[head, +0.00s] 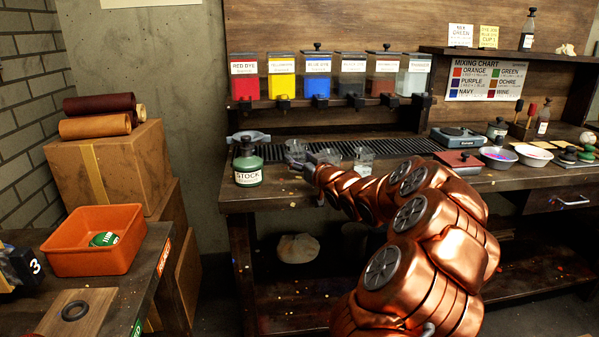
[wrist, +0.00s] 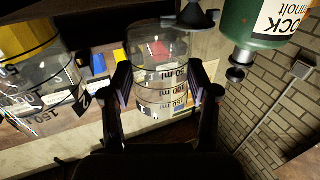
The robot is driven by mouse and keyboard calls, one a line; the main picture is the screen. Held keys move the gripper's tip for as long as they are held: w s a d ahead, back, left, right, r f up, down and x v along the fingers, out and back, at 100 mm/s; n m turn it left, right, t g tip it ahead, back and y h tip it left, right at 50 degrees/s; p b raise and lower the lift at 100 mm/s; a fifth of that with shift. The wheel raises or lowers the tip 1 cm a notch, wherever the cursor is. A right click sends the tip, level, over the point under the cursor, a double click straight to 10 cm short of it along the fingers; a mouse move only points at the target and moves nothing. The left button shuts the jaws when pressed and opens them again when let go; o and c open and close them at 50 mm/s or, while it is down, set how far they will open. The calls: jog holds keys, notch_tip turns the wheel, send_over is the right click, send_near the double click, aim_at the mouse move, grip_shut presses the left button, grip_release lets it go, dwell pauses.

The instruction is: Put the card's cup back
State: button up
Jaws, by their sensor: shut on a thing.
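My gripper (wrist: 168,88) is shut on a clear measuring cup (wrist: 160,70) with ml markings. In the head view the held cup (head: 296,146) is at the left of the bench, beside the green stock bottle (head: 248,165). A second clear cup with a black "2" (wrist: 45,95) is at the left of the wrist view. Two clear cups, one (head: 330,156) and another (head: 363,160), are right of my gripper in the head view. A yellow card (head: 488,36) on the shelf appears to read blue dye, cup 1.
Dye tanks (head: 318,80) with taps hang above a dark slatted grate (head: 300,149). A scale (head: 457,138), a red box (head: 459,161) and bowls (head: 498,157) stand to the right. An orange bin (head: 95,240) is on the left table. The stock bottle (wrist: 265,25) is close to my gripper.

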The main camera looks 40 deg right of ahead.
jog(key=shift+a+f, duration=0.1)
jog(key=shift+f, duration=1.55)
jog(key=shift+f+b, duration=0.1)
jog(key=shift+b, duration=0.2)
jog(key=o, duration=1.2)
jog(key=shift+r, duration=0.2)
jog(key=v, duration=1.2)
